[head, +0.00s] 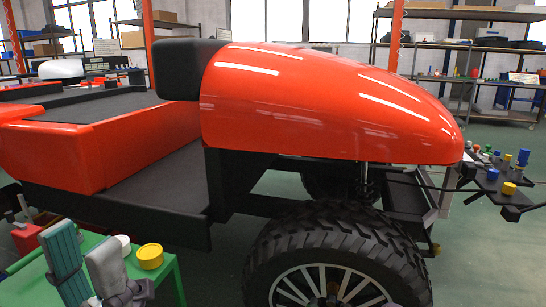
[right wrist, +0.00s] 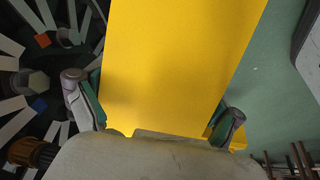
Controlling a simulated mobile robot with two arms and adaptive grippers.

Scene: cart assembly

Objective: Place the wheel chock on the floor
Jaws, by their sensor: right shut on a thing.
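The wheel chock (right wrist: 170,65) is a large yellow block filling the middle of the right wrist view. My right gripper (right wrist: 158,112) is shut on it, one finger at each side. The chock's far end runs out of the top of that view. The green floor (right wrist: 268,85) shows to its right; whether the chock touches it cannot be told. My left gripper (head: 88,252) is at the lower left of the head view, fingers apart and empty, above a green table (head: 168,285).
A red vehicle (head: 330,105) fills the head view's middle. Its large black wheel (head: 335,245) is at the bottom; a wheel's spokes and hub (right wrist: 35,85) lie left of the chock. A yellow cylinder (head: 150,256) stands on the green table. Floor (head: 490,250) at right is clear.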

